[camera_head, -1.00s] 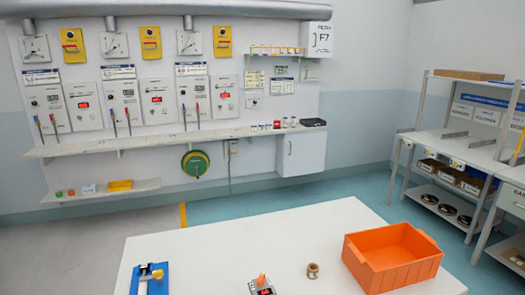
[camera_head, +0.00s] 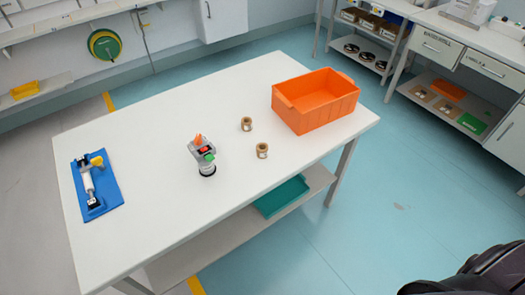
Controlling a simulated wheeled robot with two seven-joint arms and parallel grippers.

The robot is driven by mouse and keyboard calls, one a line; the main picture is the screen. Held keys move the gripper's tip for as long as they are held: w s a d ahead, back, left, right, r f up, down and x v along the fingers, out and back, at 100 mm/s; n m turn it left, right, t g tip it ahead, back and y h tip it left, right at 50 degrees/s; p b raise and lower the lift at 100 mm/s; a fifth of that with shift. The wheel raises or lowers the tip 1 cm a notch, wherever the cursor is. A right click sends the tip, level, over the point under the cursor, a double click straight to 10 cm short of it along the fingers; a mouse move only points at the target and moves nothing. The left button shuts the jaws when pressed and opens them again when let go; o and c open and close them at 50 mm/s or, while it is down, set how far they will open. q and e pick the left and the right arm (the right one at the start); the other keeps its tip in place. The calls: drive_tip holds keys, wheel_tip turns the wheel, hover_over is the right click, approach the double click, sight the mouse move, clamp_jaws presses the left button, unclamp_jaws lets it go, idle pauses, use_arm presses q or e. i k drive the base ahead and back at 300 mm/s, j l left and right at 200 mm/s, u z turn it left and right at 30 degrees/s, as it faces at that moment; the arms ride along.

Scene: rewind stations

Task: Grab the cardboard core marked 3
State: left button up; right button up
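Two small brown cardboard cores stand on the white table (camera_head: 150,150). One core (camera_head: 246,124) is nearer the orange bin, and the other core (camera_head: 262,150) is closer to the table's front edge. Both look like short spools with an open top. No number can be read on either, so I cannot tell which is marked 3. Neither of my grippers shows. A dark rounded part at the bottom right corner looks like part of my own body, well away from the cores.
An orange bin (camera_head: 317,105) stands right of the cores. A small grey device (camera_head: 203,155) with orange and green parts stands left of them. A blue-based fixture (camera_head: 95,185) lies at the table's left. A teal tray (camera_head: 282,197) sits on the lower shelf.

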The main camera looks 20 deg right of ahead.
sight(261, 149)
drive_tip(key=u, duration=0.45)
drive_tip(key=l+u, duration=0.7)
drive_tip(key=k+l+u, duration=0.15)
drive_tip(key=l+u, duration=0.2)
drive_tip(key=l, duration=0.1)
